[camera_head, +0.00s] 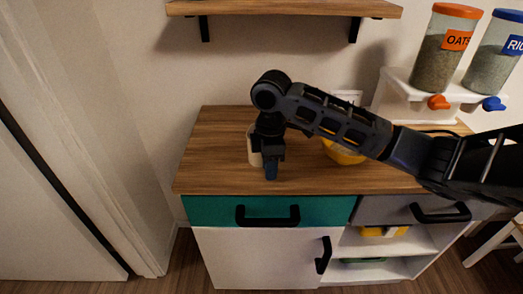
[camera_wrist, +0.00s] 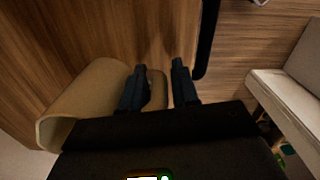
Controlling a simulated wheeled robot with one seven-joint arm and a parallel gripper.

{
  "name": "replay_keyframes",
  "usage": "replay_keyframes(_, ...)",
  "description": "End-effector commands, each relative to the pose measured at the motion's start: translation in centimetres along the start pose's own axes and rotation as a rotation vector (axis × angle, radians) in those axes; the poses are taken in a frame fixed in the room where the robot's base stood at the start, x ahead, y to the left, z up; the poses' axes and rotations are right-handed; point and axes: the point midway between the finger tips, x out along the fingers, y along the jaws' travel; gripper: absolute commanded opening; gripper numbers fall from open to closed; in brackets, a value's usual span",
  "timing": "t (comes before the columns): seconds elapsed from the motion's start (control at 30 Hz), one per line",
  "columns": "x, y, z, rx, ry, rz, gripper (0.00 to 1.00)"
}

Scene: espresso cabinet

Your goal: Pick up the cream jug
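The cream jug (camera_head: 252,146) is a beige vessel on the wooden top of the cabinet, partly hidden behind my gripper in the head view. In the wrist view the jug (camera_wrist: 88,98) lies at the left, its open rim toward the lower left. My gripper (camera_head: 270,172) points down beside the jug's right side. In the wrist view my gripper (camera_wrist: 157,80) has its two dark fingers apart. A beige part, apparently the jug's handle, shows between them, close to the left finger. A gap shows before the right finger, and I cannot tell whether either finger touches it.
A yellow bowl-like object (camera_head: 343,152) stands on the cabinet top (camera_head: 215,140), partly behind my arm. Oats (camera_head: 447,50) and rice (camera_head: 495,55) dispensers stand at the right. A wooden shelf (camera_head: 285,9) hangs above. The top's left part is clear.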

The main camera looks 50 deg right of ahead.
Motion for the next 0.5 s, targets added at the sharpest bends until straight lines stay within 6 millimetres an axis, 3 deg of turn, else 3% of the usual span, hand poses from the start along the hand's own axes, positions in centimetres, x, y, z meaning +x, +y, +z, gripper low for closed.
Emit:
replay_keyframes(0.1,-0.01,0.00,-0.01,0.000,0.000,0.000,0.28)
replay_keyframes(0.4,-0.04,0.00,-0.02,0.001,0.001,0.000,0.00)
replay_keyframes(0.5,-0.04,0.01,-0.02,0.001,0.001,0.000,0.00)
